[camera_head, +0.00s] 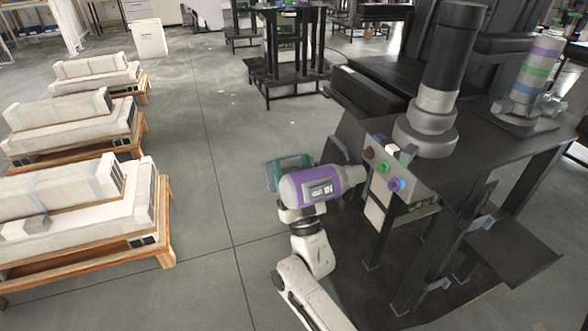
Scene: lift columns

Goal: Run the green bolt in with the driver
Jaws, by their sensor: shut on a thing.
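The driver (321,186) has a grey and purple body with a dark label and a teal part behind it. It lies roughly level, its nose pointing right at the bolt panel (404,172). My gripper (298,212) is below the driver's body, shut on it; its fingertips are mostly hidden. The green bolt (383,167) sits on the panel between a red bolt (369,153) and a blue one (397,185). The driver's nose ends close to the panel's left side, near the red and green bolts. I cannot tell whether it touches any bolt.
A black lift column (447,55) with grey lower rings stands behind the panel on a dark table (470,150). A striped column (533,75) stands at the right. Wooden pallets (165,225) with long wrapped pieces line the left. The floor between is clear.

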